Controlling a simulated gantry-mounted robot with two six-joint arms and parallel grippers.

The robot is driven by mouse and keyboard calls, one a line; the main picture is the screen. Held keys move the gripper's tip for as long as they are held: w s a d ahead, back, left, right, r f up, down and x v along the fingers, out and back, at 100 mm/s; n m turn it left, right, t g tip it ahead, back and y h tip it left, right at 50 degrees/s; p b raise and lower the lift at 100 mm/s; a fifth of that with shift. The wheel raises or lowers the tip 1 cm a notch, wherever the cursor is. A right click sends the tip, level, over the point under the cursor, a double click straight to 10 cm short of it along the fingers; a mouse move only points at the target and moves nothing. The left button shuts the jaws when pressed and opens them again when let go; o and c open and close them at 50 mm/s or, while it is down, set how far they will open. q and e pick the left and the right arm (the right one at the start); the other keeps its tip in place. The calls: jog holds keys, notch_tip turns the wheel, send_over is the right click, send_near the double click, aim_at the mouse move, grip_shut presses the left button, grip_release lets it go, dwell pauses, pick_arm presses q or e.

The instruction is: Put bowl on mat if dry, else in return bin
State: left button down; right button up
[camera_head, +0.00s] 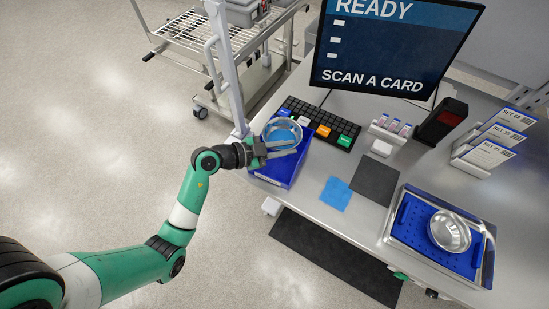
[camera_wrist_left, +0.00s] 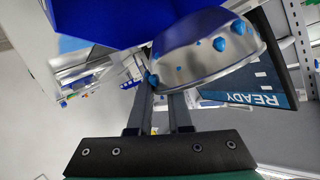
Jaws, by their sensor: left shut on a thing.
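My left gripper (camera_head: 262,153) is shut on the rim of a shiny metal bowl (camera_head: 282,134). The bowl is at the blue bin (camera_head: 285,172) on the table's left end, over its far part; I cannot tell if it touches the bin. In the left wrist view the bowl (camera_wrist_left: 200,65) is tilted between the fingers, with several blue drops on its surface, and the blue bin (camera_wrist_left: 100,20) is close beside it. A dark grey mat (camera_head: 376,180) lies bare on the table. A second metal bowl (camera_head: 450,233) sits on a blue perforated rack at the right. My right gripper is not in view.
A blue cloth (camera_head: 336,193) lies beside the mat. A keyboard (camera_head: 320,122) with coloured keys is just behind the bin, below a monitor (camera_head: 395,45) reading READY, SCAN A CARD. A metal tray (camera_head: 388,238) holds the rack. Card holders stand at the back right.

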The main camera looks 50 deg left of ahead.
pick_arm(q)
notch_tip(320, 180, down, 10)
jog(key=b, duration=0.5)
jog(key=shift+s+r, duration=0.1)
jog(key=shift+r, duration=0.3)
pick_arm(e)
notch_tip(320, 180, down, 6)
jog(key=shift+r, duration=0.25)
pick_arm(q)
jog(key=c, duration=0.8)
grip_release()
jog(key=shift+c, duration=0.2)
jog(key=shift+a+r, duration=0.1)
jog(key=p+v, duration=0.4)
jog(key=v, duration=0.7)
jog(key=shift+s+r, duration=0.1)
jog(key=shift+s, duration=0.35)
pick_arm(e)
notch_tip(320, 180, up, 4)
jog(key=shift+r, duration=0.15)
